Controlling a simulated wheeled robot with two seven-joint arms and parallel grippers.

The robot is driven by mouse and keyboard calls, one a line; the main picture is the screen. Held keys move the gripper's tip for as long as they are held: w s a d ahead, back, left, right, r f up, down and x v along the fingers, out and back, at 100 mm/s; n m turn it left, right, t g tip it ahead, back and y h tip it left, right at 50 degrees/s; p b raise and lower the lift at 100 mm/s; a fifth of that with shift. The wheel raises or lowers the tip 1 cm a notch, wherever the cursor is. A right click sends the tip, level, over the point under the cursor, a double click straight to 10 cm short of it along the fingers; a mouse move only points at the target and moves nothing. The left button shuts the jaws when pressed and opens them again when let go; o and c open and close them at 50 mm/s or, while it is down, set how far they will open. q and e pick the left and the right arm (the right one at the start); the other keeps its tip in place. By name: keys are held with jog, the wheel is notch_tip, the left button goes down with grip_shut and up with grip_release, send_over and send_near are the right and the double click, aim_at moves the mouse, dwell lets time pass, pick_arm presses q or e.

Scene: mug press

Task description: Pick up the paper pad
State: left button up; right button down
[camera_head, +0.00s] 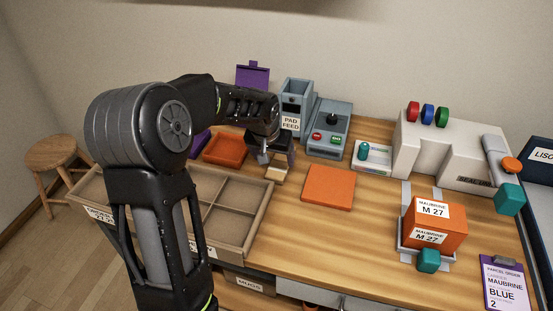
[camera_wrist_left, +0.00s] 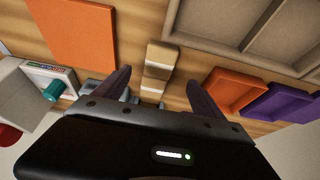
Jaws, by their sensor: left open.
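The paper pad (camera_head: 276,174), a small cream block, lies on the wooden table in front of the pad feed. In the left wrist view the pad (camera_wrist_left: 160,58) looks cream with a tan band, and it lies in line with the gap between my fingers. My left gripper (camera_head: 272,156) is open and empty, just beside and above the pad; it partly hides the pad's far end. Its two dark fingers also show in the left wrist view (camera_wrist_left: 158,82), spread on either side of the gap. Whether they touch the pad I cannot tell. My right gripper is out of view.
The grey pad feed (camera_head: 296,95) stands behind the pad. An orange tray (camera_head: 225,149) lies left and a flat orange panel (camera_head: 328,187) right. A divided tray (camera_head: 222,207) is nearer. A control box (camera_head: 328,130) and white press (camera_head: 450,150) stand to the right.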

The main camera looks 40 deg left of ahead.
aim_at(277, 169)
pick_arm(q)
jog(key=shift+s+d+r, duration=0.1)
jog(key=shift+s+r, duration=0.05)
jog(key=shift+x, duration=1.4)
jog(key=shift+f+p, duration=0.3)
jog(key=p+x, duration=0.1)
jog(key=x, duration=0.3)
jog(key=shift+w+f, duration=0.25)
jog(key=shift+c, duration=0.3)
jog(key=c, duration=1.3)
